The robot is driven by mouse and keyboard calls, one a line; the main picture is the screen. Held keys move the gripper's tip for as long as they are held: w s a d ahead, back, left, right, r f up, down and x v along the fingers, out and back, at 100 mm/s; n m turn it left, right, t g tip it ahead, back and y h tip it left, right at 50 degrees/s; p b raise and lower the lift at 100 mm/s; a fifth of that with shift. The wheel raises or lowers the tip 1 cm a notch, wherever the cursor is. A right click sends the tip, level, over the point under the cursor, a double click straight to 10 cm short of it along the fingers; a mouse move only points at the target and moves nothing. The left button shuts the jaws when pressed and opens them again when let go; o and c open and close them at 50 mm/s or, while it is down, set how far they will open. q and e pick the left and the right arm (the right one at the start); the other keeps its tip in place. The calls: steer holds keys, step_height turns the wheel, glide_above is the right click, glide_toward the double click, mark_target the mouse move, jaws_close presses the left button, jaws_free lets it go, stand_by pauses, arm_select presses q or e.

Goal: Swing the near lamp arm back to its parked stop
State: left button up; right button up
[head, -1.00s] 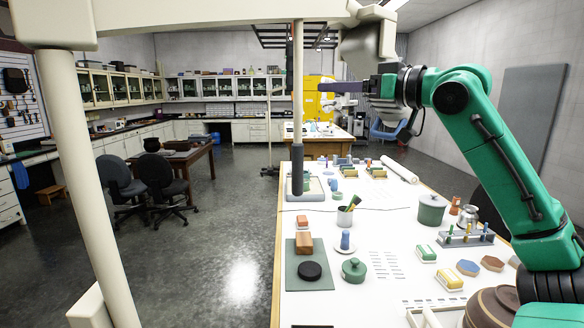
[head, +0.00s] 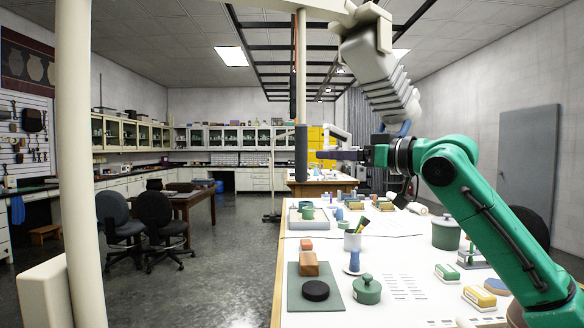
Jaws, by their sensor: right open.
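The near lamp arm is a cream beam (head: 240,3) at the top edge, mostly cut off by the frame. A pale rod (head: 300,60) hangs from it and ends in a dark grey grip (head: 301,155). A ribbed cream lamp head (head: 375,75) hangs at the beam's right end. My right gripper (head: 322,155) reaches in from the right, level with the dark grip. It is open, its fingers pointing left, with the tips close beside the grip; I cannot tell if they touch. The parked stop is not clearly visible. My left gripper is not in view.
A thick cream post (head: 75,160) stands at the left. The white worktable (head: 400,265) below holds a green mat (head: 316,270), a green lidded jar (head: 367,290), a larger green pot (head: 446,233) and a brush cup (head: 352,240). Open floor (head: 225,255) lies left of the table.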

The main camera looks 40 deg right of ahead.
steer(key=w+a+p, duration=0.1)
steer(key=w+p, duration=0.6)
steer(key=w, duration=0.6)
steer(key=shift+w+a, duration=0.25)
steer(key=shift+a, duration=0.15)
steer(key=shift+r, duration=0.1)
jaws_close()
stand_by(0.3)
